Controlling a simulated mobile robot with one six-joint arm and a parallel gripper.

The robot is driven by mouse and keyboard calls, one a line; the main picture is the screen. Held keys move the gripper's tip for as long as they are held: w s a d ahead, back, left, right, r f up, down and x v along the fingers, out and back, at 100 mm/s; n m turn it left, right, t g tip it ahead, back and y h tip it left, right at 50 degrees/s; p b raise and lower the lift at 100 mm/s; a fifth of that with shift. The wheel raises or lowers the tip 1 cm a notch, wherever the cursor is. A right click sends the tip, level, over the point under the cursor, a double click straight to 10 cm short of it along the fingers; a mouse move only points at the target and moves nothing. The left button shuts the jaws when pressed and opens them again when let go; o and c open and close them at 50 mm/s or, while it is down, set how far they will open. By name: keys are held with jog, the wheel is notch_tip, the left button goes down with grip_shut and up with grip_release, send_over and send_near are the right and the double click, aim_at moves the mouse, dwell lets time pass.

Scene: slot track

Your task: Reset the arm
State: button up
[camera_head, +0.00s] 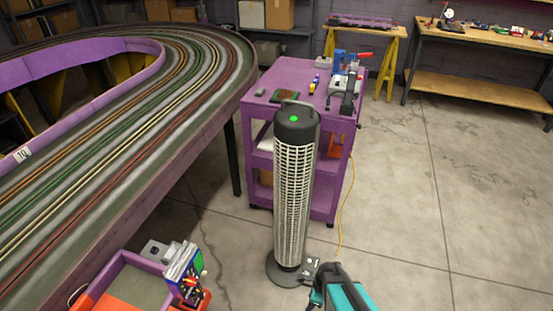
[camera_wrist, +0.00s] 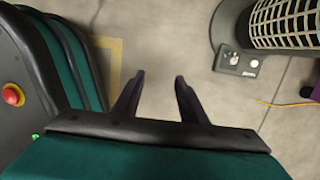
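My gripper (camera_wrist: 160,76) shows in the wrist view with its two dark fingers apart and nothing between them. It points down over bare concrete floor. In the head view, a teal and black part of my arm shows at the bottom edge, right of the tower heater's base. The fingertips cannot be made out there.
A tower heater or fan (camera_head: 293,190) stands close to my arm; its base with a knob panel (camera_wrist: 238,62) shows in the wrist view. Behind it is a purple cart (camera_head: 262,100) with tools. The slot track (camera_head: 130,130) fills the left. Floor at right is clear.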

jog(key=s+d+r+n+g+h, duration=0.1)
jog(key=s+r+n, duration=0.3)
jog(key=s+n, duration=0.5)
jog(key=s+d+r+n+g+p, duration=0.1)
jog(key=s+r+n+g, duration=0.3)
jog(key=s+n, duration=0.5)
jog(key=shift+d+r+n+h+p, duration=0.3)
jog(key=shift+d+r+n+h, duration=0.15)
jog(key=shift+n, duration=1.35)
